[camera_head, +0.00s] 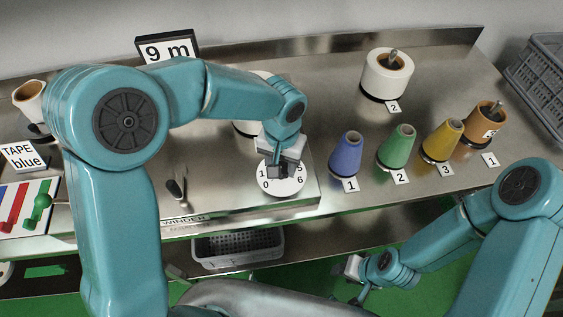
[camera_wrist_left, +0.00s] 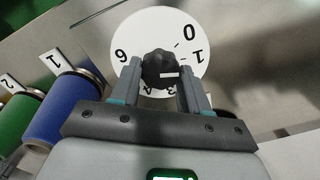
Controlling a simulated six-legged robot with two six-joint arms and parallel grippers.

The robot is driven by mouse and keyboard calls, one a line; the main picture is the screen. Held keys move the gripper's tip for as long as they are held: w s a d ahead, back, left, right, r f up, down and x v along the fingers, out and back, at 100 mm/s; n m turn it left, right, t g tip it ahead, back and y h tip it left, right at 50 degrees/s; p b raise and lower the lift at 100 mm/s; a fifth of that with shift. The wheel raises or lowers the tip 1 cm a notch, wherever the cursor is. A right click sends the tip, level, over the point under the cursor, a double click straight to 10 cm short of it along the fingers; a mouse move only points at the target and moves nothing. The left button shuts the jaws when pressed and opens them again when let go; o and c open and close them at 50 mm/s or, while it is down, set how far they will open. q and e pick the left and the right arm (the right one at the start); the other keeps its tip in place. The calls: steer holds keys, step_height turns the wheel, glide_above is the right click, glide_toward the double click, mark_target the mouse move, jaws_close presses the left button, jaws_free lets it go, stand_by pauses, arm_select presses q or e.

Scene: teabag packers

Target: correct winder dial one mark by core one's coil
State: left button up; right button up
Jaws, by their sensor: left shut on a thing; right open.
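The winder dial (camera_head: 284,190) is a white numbered disc on the steel bench, partly hidden by my left gripper (camera_head: 281,170). In the left wrist view, the fingers of my left gripper (camera_wrist_left: 160,88) are shut on the black dial knob (camera_wrist_left: 160,66) at the disc's centre. A short white mark on the knob points to the right in that view, on the side of the 1. Core one (camera_head: 485,125) is a brown-orange spool on a peg at the back right, by a card reading 1. My right gripper (camera_head: 354,275) is open, low in front of the bench.
Blue (camera_head: 346,153), green (camera_head: 397,147) and yellow (camera_head: 442,140) cones stand right of the dial. A white spool (camera_head: 386,76) stands behind them, by card 2. A "9 m" sign (camera_head: 167,48) is at the back. A grey basket (camera_head: 237,248) sits below the bench.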

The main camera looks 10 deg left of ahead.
mark_target(283, 166)
arm_select(q)
steer(key=m, duration=0.6)
steer(key=shift+w+d+m+b, duration=0.1)
steer(key=shift+w+m+b, duration=0.05)
steer(key=shift+m+b, duration=0.2)
stand_by(0.3)
steer(key=o, duration=1.1)
steer(key=shift+c, duration=0.2)
steer(key=shift+r, duration=0.2)
step_height(283, 166, up, 16)
